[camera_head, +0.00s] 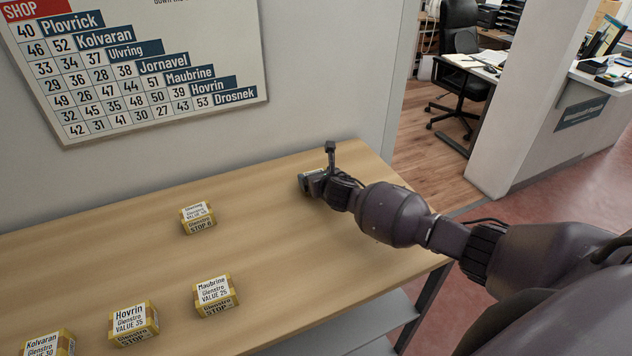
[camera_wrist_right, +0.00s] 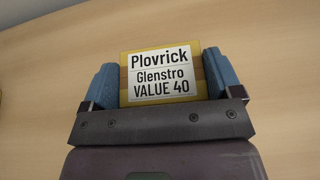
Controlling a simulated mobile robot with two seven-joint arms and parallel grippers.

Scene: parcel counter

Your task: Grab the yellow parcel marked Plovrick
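The yellow parcel marked Plovrick (camera_wrist_right: 163,75) lies between the fingers of my right gripper (camera_wrist_right: 162,80) in the right wrist view. Its white label reads Plovrick, Glenstro, VALUE 40. One blue finger stands close along each side of it; I cannot tell whether both press on it. In the head view my right gripper (camera_head: 310,180) is low at the far right part of the counter and hides most of the parcel. My left gripper is not in view.
Other yellow parcels stand on the wooden counter (camera_head: 120,240): Maubrine (camera_head: 214,292), Hovrin (camera_head: 132,322), Kolvaran (camera_head: 45,345) and one farther back (camera_head: 197,216) with a small, unclear name. A wall board (camera_head: 140,70) lists names and numbers. The counter between the parcels and my right gripper is clear.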

